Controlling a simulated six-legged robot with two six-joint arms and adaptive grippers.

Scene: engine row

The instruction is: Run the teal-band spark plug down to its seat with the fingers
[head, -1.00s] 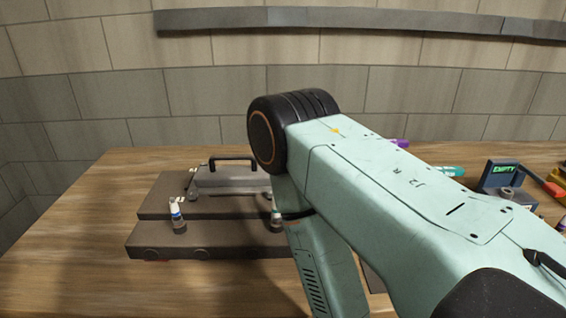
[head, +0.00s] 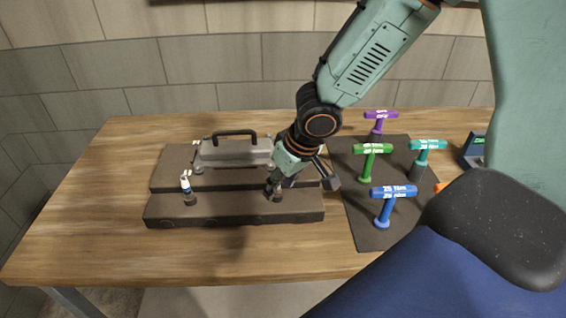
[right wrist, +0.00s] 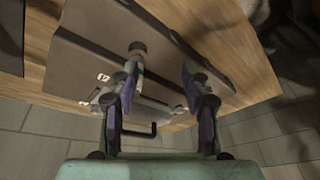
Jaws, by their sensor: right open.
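The dark stepped engine block (head: 235,212) lies on the bench. A dark round plug well (head: 277,195) stands on its front step toward the right end. The teal-band plug cannot be made out clearly there, as my right gripper (head: 300,183) covers that spot. The gripper reaches down from the upper right, its fingers spread, one close beside the well and the other off to the right. In the right wrist view the open fingers (right wrist: 160,70) have a clear gap, with a dark round part near the left fingertip. My left gripper is not in view.
A white plug with a blue band (head: 186,184) stands at the step's left end. A grey cover with a black handle (head: 235,150) is behind. Green (head: 372,149), blue (head: 394,192), purple (head: 381,115) and teal (head: 428,145) T-handle tools stand on a dark mat to the right.

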